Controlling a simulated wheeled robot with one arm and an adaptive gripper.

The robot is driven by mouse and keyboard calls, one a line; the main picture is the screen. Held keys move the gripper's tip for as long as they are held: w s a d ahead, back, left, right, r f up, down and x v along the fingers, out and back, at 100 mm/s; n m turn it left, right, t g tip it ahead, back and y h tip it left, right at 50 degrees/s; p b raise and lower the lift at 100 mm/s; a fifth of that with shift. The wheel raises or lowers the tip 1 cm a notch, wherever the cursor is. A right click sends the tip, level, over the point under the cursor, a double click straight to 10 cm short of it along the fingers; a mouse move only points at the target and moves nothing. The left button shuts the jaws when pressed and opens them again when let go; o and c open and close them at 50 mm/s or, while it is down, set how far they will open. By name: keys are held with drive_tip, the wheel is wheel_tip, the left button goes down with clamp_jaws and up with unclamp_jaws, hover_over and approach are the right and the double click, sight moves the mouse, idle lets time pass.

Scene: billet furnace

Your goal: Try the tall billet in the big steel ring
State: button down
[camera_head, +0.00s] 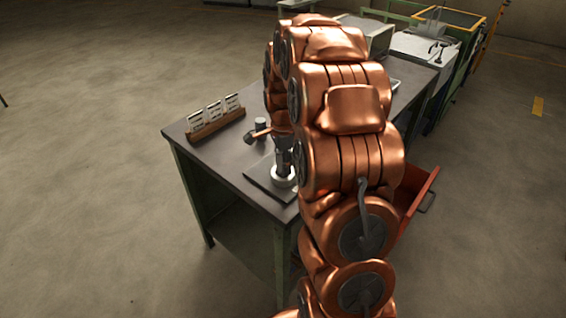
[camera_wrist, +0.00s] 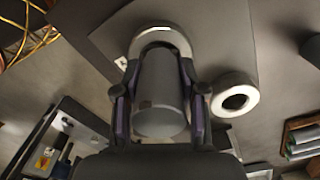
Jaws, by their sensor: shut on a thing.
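The tall billet (camera_wrist: 160,98) is a grey cylinder between the two fingers of my gripper (camera_wrist: 159,72), which is shut on it. In the wrist view its far end overlaps the big steel ring (camera_wrist: 178,37), a bright ring on a dark plate (camera_wrist: 98,38). I cannot tell whether the end is inside the ring or just above it. A smaller-looking steel ring (camera_wrist: 235,97) lies to the right, apart from the billet. In the head view my gripper (camera_head: 284,158) points down over a bright ring (camera_head: 283,181) at the workbench's near side; my arm hides part of the bench.
On the workbench (camera_head: 215,158) stand a wooden rack with cards (camera_head: 215,122), a hammer (camera_head: 256,134) and a small grey cylinder (camera_head: 260,123). An open red drawer (camera_head: 425,195) sticks out at the right. Green-framed equipment (camera_head: 455,40) stands behind.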

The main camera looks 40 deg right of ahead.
drive_tip(key=shift+s+f, duration=0.1)
drive_tip(key=shift+f, duration=0.3)
idle(1.8)
drive_tip(key=shift+r, duration=0.1)
drive_tip(key=shift+r, duration=2.1)
